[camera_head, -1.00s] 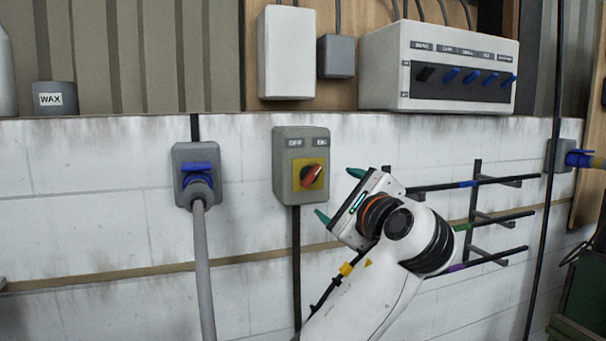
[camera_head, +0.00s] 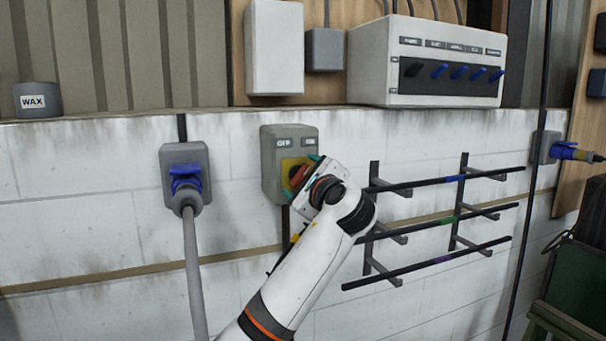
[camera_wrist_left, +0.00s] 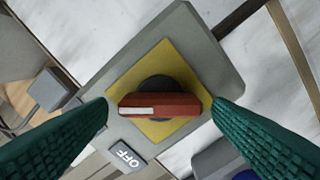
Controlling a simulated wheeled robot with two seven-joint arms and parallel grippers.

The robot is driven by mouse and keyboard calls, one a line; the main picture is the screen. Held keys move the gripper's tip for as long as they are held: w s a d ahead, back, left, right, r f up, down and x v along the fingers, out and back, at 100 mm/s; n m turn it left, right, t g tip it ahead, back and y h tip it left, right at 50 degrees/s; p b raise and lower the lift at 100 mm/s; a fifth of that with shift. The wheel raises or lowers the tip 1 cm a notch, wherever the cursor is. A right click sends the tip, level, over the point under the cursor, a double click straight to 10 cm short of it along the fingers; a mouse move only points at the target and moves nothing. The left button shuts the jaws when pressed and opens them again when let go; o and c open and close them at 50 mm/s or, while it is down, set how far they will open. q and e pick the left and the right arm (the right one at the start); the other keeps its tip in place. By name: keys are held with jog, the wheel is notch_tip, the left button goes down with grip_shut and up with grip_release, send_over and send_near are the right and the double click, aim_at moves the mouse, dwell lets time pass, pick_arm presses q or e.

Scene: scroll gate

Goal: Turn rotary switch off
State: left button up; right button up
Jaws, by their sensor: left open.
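The rotary switch is a grey wall box (camera_head: 271,155) with OFF and ON labels and a yellow plate. In the left wrist view its red knob (camera_wrist_left: 160,106) has a white mark on its left end and sits on the yellow plate (camera_wrist_left: 187,68). The OFF label (camera_wrist_left: 127,155) is below the knob there. My left gripper (camera_head: 300,172) is at the switch in the head view and hides part of the knob. In the left wrist view its green fingers (camera_wrist_left: 160,115) stand open on either side of the knob, with gaps to it. My right gripper is not in view.
A blue plug with a grey cable (camera_head: 187,185) is on the wall left of the switch. Racks with dark bars (camera_head: 450,222) are right of my arm. A control box with blue switches (camera_head: 425,65) and a white box (camera_head: 274,48) are above.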

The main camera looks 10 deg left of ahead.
pick_arm(q)
jog(key=shift+c, duration=0.5)
jog(key=c, duration=0.9)
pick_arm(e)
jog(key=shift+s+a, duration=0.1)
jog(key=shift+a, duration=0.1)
